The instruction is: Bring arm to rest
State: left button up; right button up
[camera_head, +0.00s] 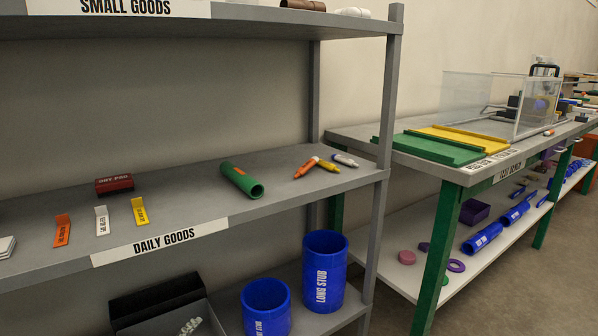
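Neither of my grippers nor my arms shows in the head view, so I cannot see whether they are open or shut. A grey shelf rack (285,193) fills the left and middle.
Blue bins (324,272) and a black box (160,303) stand on the lower shelf. At right, a green-legged table (428,262) holds green and yellow trays (428,148) and a clear enclosure (480,95). Blue pipes (482,238) lie below. Floor at the lower right is clear.

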pick_arm(q)
jog(key=s+a+f+n+g, duration=0.2)
jog(key=s+a+f+g, duration=0.2)
jog(key=s+f, duration=0.5)
jog(key=s+a+f+n+g+y, duration=0.1)
jog(key=s+a+f+n+g, duration=0.2)
jog(key=s, duration=1.2)
notch_tip(320, 180, down, 6)
jog(key=shift+a+r+g+p, duration=0.1)
jog(key=shift+a+g+p, duration=0.3)
jog(key=shift+g, duration=0.6)
